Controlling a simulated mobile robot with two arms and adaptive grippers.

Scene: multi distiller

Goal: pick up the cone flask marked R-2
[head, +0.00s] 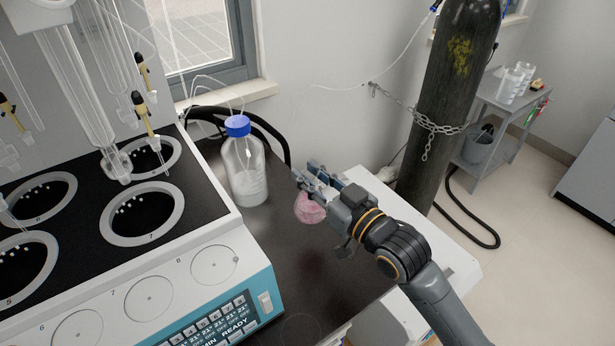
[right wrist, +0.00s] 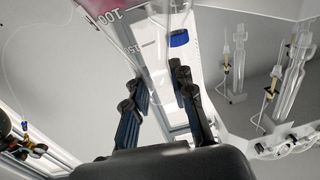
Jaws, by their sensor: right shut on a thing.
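A conical flask with pink liquid (head: 310,208) hangs under my right gripper (head: 312,179), near the back right of the dark bench top. My right gripper is shut on the flask's neck. A pink reflection shows below the flask with a gap between them, so it appears to be off the bench. In the right wrist view the clear flask (right wrist: 150,30) is between my fingers (right wrist: 160,85), with graduations 100 and 150 and pink liquid at the top edge. No R-2 mark is readable. My left gripper is not in view.
A clear bottle with a blue cap (head: 246,165) stands left of the flask. The multi-position distiller (head: 225,215) with black wells fills the left. A chained gas cylinder (head: 448,105) stands at the right. The dark bench top (head: 300,290) in front is clear.

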